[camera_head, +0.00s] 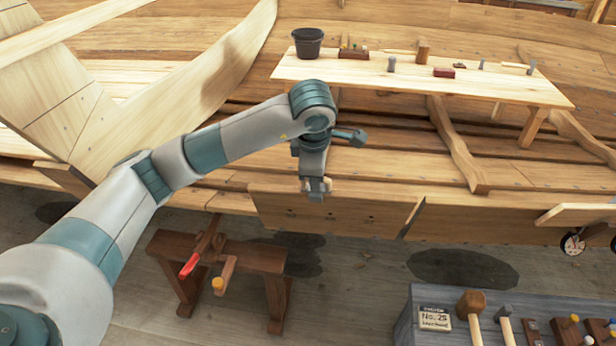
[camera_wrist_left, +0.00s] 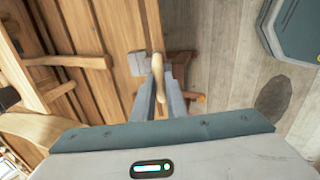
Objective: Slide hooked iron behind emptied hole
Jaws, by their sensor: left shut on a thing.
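My left gripper (camera_head: 315,184) is at the upper edge of the hull plank (camera_head: 280,215), in front of the planking. It is shut on a tool with a pale wooden handle (camera_wrist_left: 159,78) and a grey metal block (camera_wrist_left: 138,63) at its end, which I take for the hooked iron. The handle lies between the fingers in the left wrist view. In the head view the tool is small and mostly covered by the gripper. A row of small dark spots runs along the plank below the gripper; I cannot tell which is the emptied hole. My right gripper is not in view.
A staging board (camera_head: 440,88) with a dark bucket (camera_head: 308,43) and small tools stands behind. A brown trestle (camera_head: 262,258) with a red-handled clamp (camera_head: 190,264) stands below left. A grey bench (camera_head: 405,325) with mallets is at lower right. Floor between them is clear.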

